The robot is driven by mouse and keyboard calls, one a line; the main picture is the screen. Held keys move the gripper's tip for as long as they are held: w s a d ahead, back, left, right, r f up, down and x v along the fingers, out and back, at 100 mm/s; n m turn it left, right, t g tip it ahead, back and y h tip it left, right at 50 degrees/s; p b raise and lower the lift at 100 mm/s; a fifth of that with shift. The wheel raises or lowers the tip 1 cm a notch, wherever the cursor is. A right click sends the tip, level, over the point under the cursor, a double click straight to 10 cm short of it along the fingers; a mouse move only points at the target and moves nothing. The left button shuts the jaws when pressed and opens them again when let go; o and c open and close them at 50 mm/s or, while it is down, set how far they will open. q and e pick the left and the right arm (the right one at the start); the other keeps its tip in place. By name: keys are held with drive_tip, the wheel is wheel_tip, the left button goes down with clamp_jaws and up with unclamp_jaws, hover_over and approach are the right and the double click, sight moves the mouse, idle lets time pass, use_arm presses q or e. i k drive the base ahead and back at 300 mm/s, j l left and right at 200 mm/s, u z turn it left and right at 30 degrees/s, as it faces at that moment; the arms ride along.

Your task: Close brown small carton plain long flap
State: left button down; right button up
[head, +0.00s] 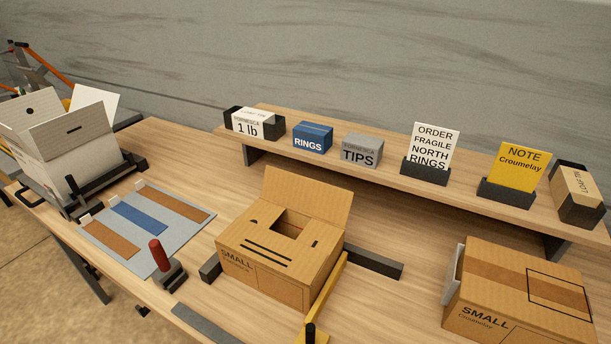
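The brown small carton (262,282), marked SMALL, stands on the table at the middle. Its plain long flap (316,196) stands up along the back edge, leaning a little backward. Toward the front, the top is covered by a folded-down flap (262,243) with dark stripes. A gap (291,222) in the top, in front of the raised flap, shows part of the inside. What is inside is too small to tell. Neither of my grippers is in view.
Dark stops (374,262) and a yellow bar (327,292) flank the carton. A taped brown carton (500,315) is at right. An open white carton (62,140), a grey mat (105,243) and a red-handled tool (160,255) are left. A shelf (385,178) with labelled boxes runs behind.

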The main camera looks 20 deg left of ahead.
sight(331, 204)
drive_tip(key=k+j+z, duration=0.25)
drive_tip(key=z, duration=0.2)
drive_tip(key=k+j+z, duration=0.2)
drive_tip(key=z, duration=0.2)
drive_tip(key=k, duration=0.05)
